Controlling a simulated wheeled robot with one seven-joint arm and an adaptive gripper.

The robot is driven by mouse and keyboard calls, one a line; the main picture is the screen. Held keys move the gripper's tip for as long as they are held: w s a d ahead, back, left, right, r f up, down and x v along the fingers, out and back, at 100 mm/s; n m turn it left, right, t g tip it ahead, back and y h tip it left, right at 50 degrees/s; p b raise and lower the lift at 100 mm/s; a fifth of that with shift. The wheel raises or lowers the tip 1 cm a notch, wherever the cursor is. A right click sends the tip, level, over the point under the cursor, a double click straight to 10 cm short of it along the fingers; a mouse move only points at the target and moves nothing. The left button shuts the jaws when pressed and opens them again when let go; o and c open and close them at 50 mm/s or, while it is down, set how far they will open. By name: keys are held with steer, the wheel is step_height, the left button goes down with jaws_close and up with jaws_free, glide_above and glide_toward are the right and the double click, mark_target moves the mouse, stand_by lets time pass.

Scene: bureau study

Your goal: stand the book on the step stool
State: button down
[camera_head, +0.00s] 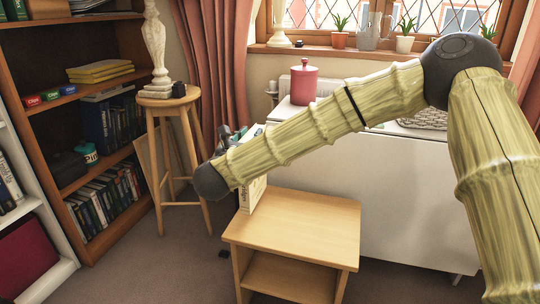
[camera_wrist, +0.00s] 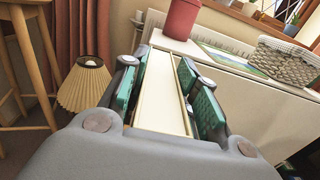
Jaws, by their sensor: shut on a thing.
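The book (camera_head: 257,193) is pale with dark lettering on its spine. It is upright at the left edge of the step stool (camera_head: 310,221), partly hidden by my arm. I cannot tell whether its lower edge touches the stool top. In the wrist view the book (camera_wrist: 164,88) shows its pale upper edge between the green pads of my gripper (camera_wrist: 163,92), which is shut on it. The stool is light wood with a flat, otherwise bare top and a lower shelf.
A white cabinet (camera_head: 390,190) stands behind the stool, with a red canister (camera_head: 303,83) on it. A tall round stool (camera_head: 168,102) carries a lamp base (camera_head: 156,50). A bookcase (camera_head: 110,225) is at left. A pleated lampshade (camera_wrist: 85,85) shows low in the wrist view.

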steer(key=shift+w+d+f+b, duration=0.1)
steer(key=shift+w+d+b, duration=0.1)
steer(key=shift+d, duration=0.5)
steer(key=shift+w+d+b, duration=0.15)
steer(key=shift+w+d, duration=0.1)
steer(key=shift+d, duration=0.5)
steer(key=shift+w+d+f+b, duration=0.1)
steer(key=shift+w+d+b, duration=0.1)
steer(key=shift+d, duration=0.5)
steer(key=shift+w+d+f+b, duration=0.1)
steer(key=shift+d+f+b, duration=0.2)
steer(key=shift+f+b, duration=0.45)
steer(key=shift+w+d+f+b, duration=0.1)
steer(key=shift+d+f+b, duration=0.3)
steer(key=shift+f, duration=0.55)
steer(key=shift+a+f, duration=0.1)
steer(key=shift+f, duration=0.1)
steer(key=c, duration=1.1)
jaws_free()
steer(key=shift+r, duration=0.15)
steer(key=p+v, duration=0.4)
steer(key=v, duration=0.8)
steer(key=shift+s, duration=0.1)
